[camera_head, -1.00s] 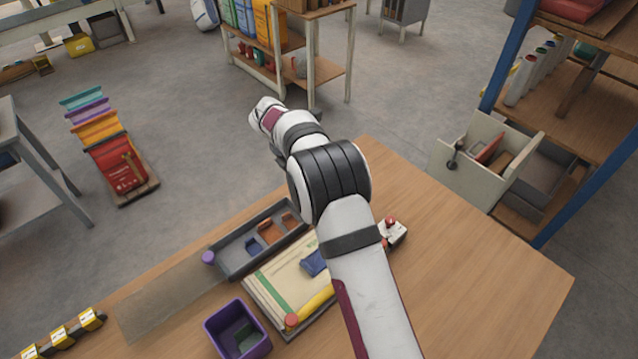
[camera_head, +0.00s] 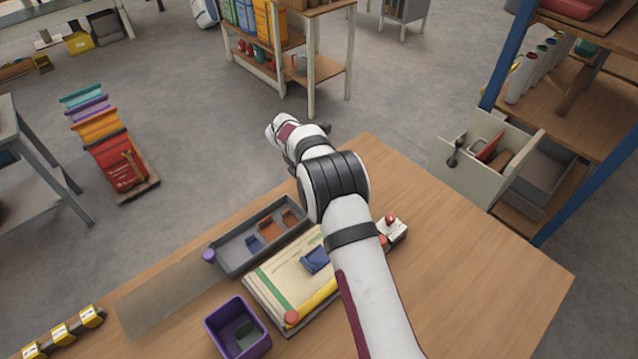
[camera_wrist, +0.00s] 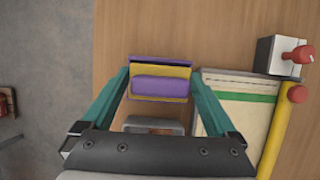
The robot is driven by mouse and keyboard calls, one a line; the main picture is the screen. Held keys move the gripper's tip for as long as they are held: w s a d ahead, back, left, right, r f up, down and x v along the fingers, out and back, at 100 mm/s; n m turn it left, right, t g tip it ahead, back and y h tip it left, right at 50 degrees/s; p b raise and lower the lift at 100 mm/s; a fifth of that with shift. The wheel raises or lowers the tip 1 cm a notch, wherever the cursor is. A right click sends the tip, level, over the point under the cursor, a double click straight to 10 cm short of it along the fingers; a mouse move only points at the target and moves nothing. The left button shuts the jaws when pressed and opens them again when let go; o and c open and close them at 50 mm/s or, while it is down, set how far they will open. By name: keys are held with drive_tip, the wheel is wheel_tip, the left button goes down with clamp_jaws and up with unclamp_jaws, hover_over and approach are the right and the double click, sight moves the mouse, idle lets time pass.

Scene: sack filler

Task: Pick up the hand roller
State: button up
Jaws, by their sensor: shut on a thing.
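In the wrist view, a purple and yellow piece (camera_wrist: 160,84), which I take for the hand roller, sits between the fingertips of my gripper (camera_wrist: 160,88). The teal fingers are shut on its two sides. It has a purple rounded bar across a yellow body. The wooden table (camera_wrist: 190,30) shows behind it; I cannot tell how high it is above the top. In the head view my arm hides the gripper's fingers and the roller.
A grey tray (camera_head: 226,266) holds blue and orange pieces. Beside it lie a cream sack (camera_head: 285,285) with a yellow bar and a white box with a red knob (camera_head: 392,228). A purple bin (camera_head: 262,346) stands at the front. The table's right part is clear.

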drive_tip(key=shift+r, duration=0.1)
drive_tip(key=r, duration=0.4)
drive_tip(key=shift+d+r, duration=0.2)
drive_tip(key=shift+d, duration=0.05)
drive_tip(key=s+d+r, duration=0.3)
drive_tip(key=d+r, duration=0.3)
drive_tip(key=d, duration=0.4)
drive_tip(key=s+a+f+m+g+y, duration=0.1)
drive_tip(key=s+a+m+g+y, duration=0.3)
drive_tip(key=m, duration=0.8)
drive_tip(key=s+a+m, duration=0.1)
drive_tip(key=s+m, duration=0.4)
drive_tip(key=m, duration=0.7)
drive_tip(key=s+a+f+m+g+y, duration=0.1)
drive_tip(key=s+a+m+g+y, duration=0.3)
drive_tip(key=m, duration=0.8)
drive_tip(key=shift+t+h, duration=0.8)
drive_tip(key=shift+s+d+f, duration=0.15)
drive_tip(key=shift+s+f, duration=0.05)
drive_tip(key=shift+f, duration=0.85)
drive_tip(key=shift+s+d+f, duration=0.15)
drive_tip(key=shift+d+f, duration=0.05)
drive_tip(key=shift+f, duration=0.8)
drive_tip(key=shift+s+d+f, duration=0.15)
drive_tip(key=shift+s+f, duration=0.05)
drive_tip(key=shift+f, duration=0.85)
drive_tip(key=shift+f, duration=0.3)
